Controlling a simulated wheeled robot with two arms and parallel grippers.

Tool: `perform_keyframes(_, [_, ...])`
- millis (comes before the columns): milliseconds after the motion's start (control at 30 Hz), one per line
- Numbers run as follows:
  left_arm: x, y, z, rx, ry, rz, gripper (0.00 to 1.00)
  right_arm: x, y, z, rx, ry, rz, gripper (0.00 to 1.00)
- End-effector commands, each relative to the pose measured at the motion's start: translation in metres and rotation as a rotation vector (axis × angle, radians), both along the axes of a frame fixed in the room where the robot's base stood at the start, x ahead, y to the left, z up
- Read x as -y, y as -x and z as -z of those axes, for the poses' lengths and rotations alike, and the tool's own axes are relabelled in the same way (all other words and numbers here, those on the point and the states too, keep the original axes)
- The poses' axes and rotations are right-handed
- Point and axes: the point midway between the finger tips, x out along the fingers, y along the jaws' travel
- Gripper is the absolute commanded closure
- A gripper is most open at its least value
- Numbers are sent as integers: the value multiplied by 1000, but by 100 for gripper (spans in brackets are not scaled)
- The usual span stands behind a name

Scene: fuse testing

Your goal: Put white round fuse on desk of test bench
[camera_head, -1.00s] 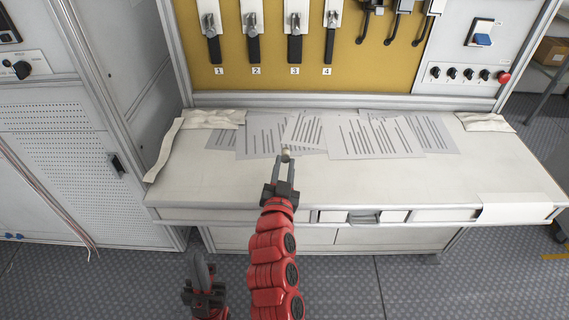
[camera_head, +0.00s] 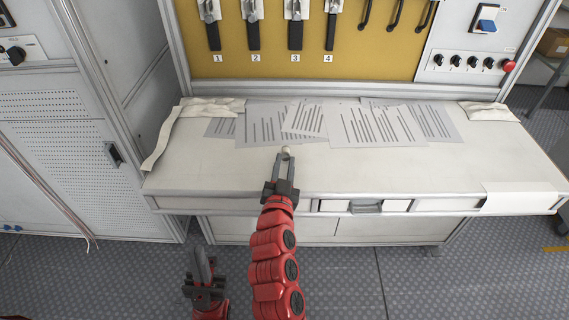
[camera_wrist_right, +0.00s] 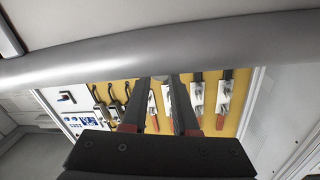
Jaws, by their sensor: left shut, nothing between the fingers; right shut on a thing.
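The small white round fuse (camera_head: 286,150) is at the fingertips of my right gripper (camera_head: 285,165). This gripper is shut on it, over the front part of the test bench desk (camera_head: 400,172), just short of the papers. I cannot tell whether the fuse touches the desk. In the right wrist view, the fingers (camera_wrist_right: 159,88) reach toward a grey bar-like edge, and the fuse is not clear. My left gripper (camera_head: 203,272) is shut and empty, low in the head view, in front of the bench and off the desk.
Several printed sheets (camera_head: 376,126) lie along the back of the desk. Cloths lie at the left (camera_head: 165,143) and right (camera_head: 487,111). A yellow panel (camera_head: 350,62) with numbered switches stands behind. A grey cabinet (camera_head: 60,150) is at left. The desk right of my right gripper is clear.

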Motion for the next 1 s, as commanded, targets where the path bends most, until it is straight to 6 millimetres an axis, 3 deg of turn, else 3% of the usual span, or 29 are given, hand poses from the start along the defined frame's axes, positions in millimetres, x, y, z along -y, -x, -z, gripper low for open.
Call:
perform_keyframes(567, [0, 0, 13, 0, 0, 0, 100, 0, 0, 11, 1, 0, 0, 100])
perform_keyframes(600, [0, 0, 11, 0, 0, 0, 100, 0, 0, 9, 0, 0, 0, 65])
perform_keyframes(733, [0, 0, 11, 0, 0, 0, 100, 0, 0, 9, 0, 0, 0, 42])
perform_keyframes(767, [0, 0, 11, 0, 0, 0, 100, 0, 0, 9, 0, 0, 0, 37])
perform_keyframes(1000, [0, 0, 11, 0, 0, 0, 100, 0, 0, 9, 0, 0, 0, 37])
